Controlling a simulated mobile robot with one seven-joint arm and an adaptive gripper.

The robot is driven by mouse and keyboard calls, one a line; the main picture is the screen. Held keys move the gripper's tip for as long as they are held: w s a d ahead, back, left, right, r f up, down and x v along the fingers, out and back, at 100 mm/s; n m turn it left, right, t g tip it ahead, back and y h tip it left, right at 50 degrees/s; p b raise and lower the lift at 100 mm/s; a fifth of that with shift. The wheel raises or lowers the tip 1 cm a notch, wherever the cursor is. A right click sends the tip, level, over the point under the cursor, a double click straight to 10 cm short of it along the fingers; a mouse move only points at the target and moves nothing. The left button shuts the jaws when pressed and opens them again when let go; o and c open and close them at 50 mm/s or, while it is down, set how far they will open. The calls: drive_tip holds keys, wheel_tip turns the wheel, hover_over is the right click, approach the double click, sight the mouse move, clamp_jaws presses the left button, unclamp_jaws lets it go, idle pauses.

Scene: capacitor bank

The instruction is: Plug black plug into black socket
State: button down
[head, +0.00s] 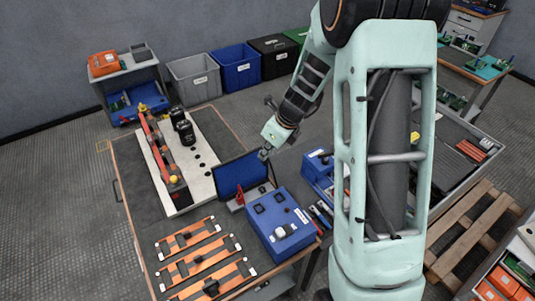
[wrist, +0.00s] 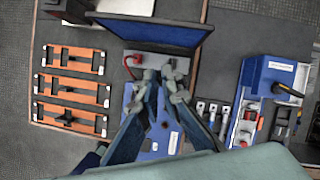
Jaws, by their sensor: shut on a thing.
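My gripper (head: 265,154) is over the table, by the right edge of an upright blue panel. In the wrist view its fingertips (wrist: 165,77) are close together above a grey base strip. They are shut on a small dark piece, which looks like the black plug but is mostly hidden between the fingers. A red plug with lead (head: 240,195) stands on the strip to the left; it also shows in the wrist view (wrist: 131,66). The blue box (head: 270,229) has two dark square fittings on top; I cannot tell which is the black socket.
The upright blue panel (head: 242,175) stands close to my gripper. Orange frames (head: 200,262) lie at the table's front left. A white board with black and orange parts (head: 193,172) is behind them. Hand tools (head: 322,214) and another blue box (head: 318,162) lie to the right.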

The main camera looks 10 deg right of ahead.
drive_tip(key=shift+w+a+p, duration=0.2)
drive_tip(key=shift+w+p, duration=0.5)
drive_tip(key=shift+w, duration=1.05)
drive_tip(key=shift+f, duration=0.15)
drive_tip(key=shift+f+b, duration=6.4)
drive_tip(key=shift+f, duration=2.3)
drive_tip(key=shift+f+b, duration=0.3)
drive_tip(key=shift+f, duration=0.1)
drive_tip(key=c, duration=2)
unclamp_jaws()
drive_tip(key=shift+c, duration=0.2)
drive_tip(key=shift+r, duration=0.15)
drive_tip(key=v, duration=1.2)
